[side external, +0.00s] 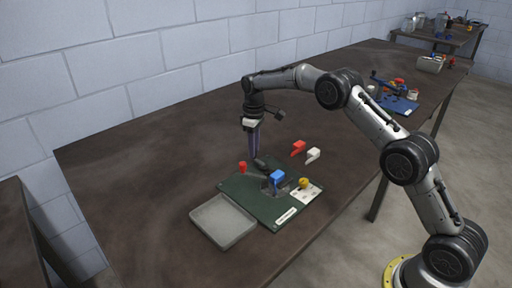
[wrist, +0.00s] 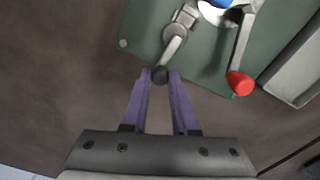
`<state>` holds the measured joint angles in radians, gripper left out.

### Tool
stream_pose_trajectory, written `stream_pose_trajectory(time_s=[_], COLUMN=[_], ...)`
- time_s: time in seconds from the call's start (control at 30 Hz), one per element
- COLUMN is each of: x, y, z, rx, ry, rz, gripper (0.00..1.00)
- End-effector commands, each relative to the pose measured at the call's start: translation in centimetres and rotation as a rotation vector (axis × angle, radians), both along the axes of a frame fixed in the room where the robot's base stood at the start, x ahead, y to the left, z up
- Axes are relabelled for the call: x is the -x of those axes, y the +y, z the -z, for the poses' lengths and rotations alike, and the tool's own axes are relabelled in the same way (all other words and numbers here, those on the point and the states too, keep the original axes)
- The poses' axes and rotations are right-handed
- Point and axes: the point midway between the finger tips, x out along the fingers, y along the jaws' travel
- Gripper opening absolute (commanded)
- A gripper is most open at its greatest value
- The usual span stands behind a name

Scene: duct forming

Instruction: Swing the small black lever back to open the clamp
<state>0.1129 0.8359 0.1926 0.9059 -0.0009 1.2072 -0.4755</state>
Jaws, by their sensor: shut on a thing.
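The small lever has a grey arm (wrist: 173,47) and a black knob (wrist: 159,75). It is mounted on the dark green baseplate (wrist: 145,20), and its knob end reaches over the plate's edge. My gripper (wrist: 160,73) has its purple fingertips on either side of the black knob, shut on it. In the side external view my gripper (side external: 254,157) points down at the back edge of the green baseplate (side external: 236,186). The black lever (side external: 261,164) shows only as a small dark shape there. The clamp's jaw is not clear in either view.
A longer lever with a red knob (wrist: 240,83) stands close by on the plate. A grey tray (side external: 223,222) lies in front; red (side external: 298,148) and white (side external: 313,155) pieces lie behind.

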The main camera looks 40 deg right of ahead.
Motion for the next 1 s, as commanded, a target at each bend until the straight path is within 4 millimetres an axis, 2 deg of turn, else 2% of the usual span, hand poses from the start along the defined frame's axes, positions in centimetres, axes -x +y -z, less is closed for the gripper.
stream_pose_trajectory(time_s=[0.6, 0.63, 0.8, 1.0], x=[-0.11, -0.11, -0.07, -0.03], y=[0.49, 0.49, 0.4, 0.32], z=[-0.23, -0.24, -0.16, -0.07], rx=[-0.004, -0.004, -0.002, -0.002], ry=[-0.005, -0.005, -0.003, -0.001], rz=[-0.047, -0.047, -0.046, -0.045], gripper=[0.0, 0.29, 0.57, 0.57])
